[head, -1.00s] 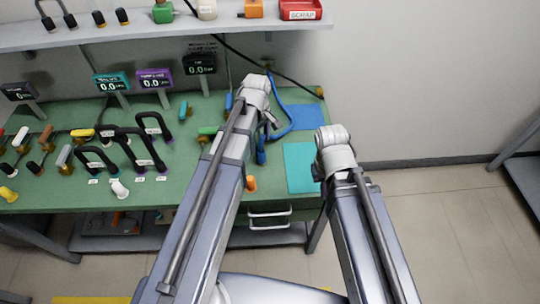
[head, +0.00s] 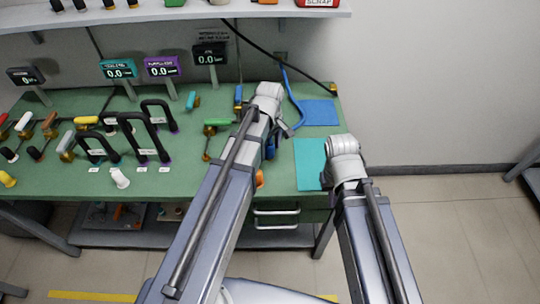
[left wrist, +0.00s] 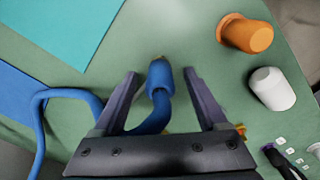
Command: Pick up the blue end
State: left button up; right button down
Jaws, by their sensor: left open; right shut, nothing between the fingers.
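The blue end (left wrist: 160,75) is the thick tip of a blue cable (left wrist: 62,94). In the left wrist view it lies between the two fingers of my left gripper (left wrist: 160,73), which is open with a gap on both sides. I cannot tell how far above it the fingers are. In the head view the blue end (head: 270,152) shows partly behind my left arm, over the green bench. My right gripper (head: 326,180) is mostly hidden behind its own arm near the teal mat; little of it shows.
An orange piece (left wrist: 247,34) and a white piece (left wrist: 272,88) stand right of the left gripper. A teal mat (head: 309,160) and a blue mat (head: 319,112) lie at the right of the green bench (head: 190,183). Black handles (head: 146,137) and small displays (head: 163,68) are further left.

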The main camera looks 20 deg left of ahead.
pick_arm(q)
jog(key=shift+f, duration=0.5)
jog(key=shift+r, duration=0.1)
grip_shut()
